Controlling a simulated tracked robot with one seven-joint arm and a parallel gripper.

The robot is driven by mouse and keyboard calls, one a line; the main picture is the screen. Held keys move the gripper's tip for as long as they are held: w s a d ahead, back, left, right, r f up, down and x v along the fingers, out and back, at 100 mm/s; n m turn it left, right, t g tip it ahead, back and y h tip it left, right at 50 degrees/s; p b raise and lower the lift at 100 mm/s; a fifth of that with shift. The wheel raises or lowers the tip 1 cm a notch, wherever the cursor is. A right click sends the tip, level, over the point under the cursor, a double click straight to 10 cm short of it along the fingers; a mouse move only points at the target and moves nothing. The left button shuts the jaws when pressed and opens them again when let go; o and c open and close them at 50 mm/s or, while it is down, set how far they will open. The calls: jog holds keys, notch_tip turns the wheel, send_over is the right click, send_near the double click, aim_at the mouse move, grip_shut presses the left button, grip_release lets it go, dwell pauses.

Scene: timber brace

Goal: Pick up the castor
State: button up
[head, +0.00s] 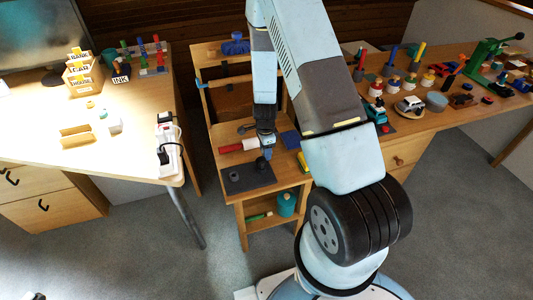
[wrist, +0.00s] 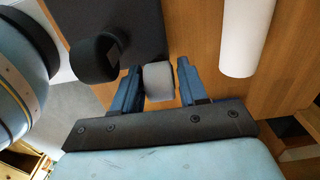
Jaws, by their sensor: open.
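In the wrist view a small grey, rounded wheel-like piece (wrist: 159,82), which looks like the castor, lies between the two blue fingers of my gripper (wrist: 160,68). The fingers stand apart, one on each side of it, and I cannot tell whether either touches it. A black rounded piece (wrist: 93,60) is just left of the left finger, by the dark mat (wrist: 135,22). In the head view my gripper (head: 266,152) points down over the small wooden bench, near the back right of the dark mat (head: 238,185). The grey piece is hard to make out there.
A white cylinder (wrist: 246,38) lies right of the fingers; in the head view it appears as part of a red and white roll (head: 231,148). A yellow item (head: 303,161) is at the bench's right. A teal can (head: 287,204) stands on the lower shelf. Cluttered desks flank the bench.

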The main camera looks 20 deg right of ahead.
jog(key=shift+c, duration=0.2)
grip_shut()
jog(key=shift+r, duration=0.15)
